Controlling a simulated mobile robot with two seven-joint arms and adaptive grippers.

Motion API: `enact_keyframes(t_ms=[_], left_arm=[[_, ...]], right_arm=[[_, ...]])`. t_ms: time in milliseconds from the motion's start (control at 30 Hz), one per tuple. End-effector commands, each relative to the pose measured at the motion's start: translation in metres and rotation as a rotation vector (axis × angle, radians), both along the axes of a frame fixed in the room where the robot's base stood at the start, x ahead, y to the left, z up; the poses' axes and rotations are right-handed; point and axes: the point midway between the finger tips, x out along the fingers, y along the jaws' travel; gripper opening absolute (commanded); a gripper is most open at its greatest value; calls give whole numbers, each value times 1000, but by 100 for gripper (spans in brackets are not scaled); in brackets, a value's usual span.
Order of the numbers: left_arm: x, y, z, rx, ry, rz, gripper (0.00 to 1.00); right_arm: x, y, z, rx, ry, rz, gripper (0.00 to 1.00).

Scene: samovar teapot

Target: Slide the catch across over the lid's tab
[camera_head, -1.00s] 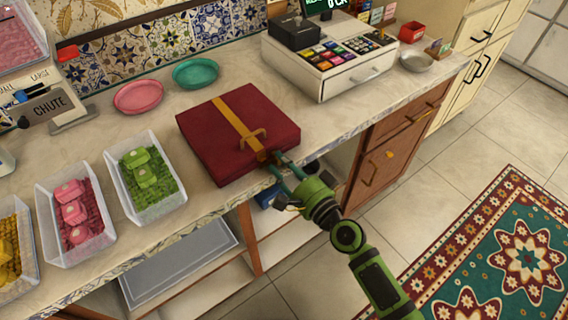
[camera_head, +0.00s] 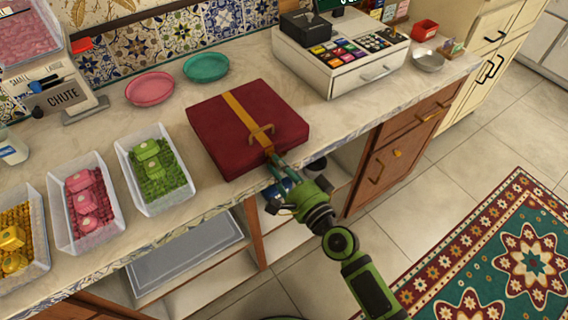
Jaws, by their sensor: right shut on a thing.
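A dark red box (camera_head: 235,140) with a yellow band (camera_head: 240,110) across its lid lies on the counter near the front edge. A brass handle (camera_head: 262,133) stands on the lid. A small orange-brown catch (camera_head: 269,150) is at the front edge of the box, below the handle. My right gripper (camera_head: 277,163) reaches in from the lower right, its fingertips shut at the catch and partly hiding it. The lid's tab is too small to tell apart from the catch. My left gripper is not in view.
Clear bins of green (camera_head: 160,172), pink (camera_head: 87,203) and yellow pieces stand on the left of the counter (camera_head: 215,219). A pink plate (camera_head: 150,88) and a teal plate (camera_head: 205,67) lie behind. A cash register (camera_head: 340,65) stands at the back right.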

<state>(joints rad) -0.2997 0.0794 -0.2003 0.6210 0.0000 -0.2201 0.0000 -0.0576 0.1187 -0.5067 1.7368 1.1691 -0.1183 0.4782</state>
Motion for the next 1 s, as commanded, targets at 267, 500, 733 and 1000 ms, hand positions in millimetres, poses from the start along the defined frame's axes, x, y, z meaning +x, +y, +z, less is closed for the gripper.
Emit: enact_keyframes(t_ms=[267, 500, 733, 1000], left_arm=[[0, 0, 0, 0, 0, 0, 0], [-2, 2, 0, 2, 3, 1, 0], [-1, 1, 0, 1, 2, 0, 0], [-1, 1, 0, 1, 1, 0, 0]], right_arm=[[-3, 3, -3, -1, 8, 9, 31], [-8, -3, -3, -2, 6, 7, 31], [-45, -28, -4, -5, 9, 11, 31], [-84, -56, -3, -5, 9, 12, 31]])
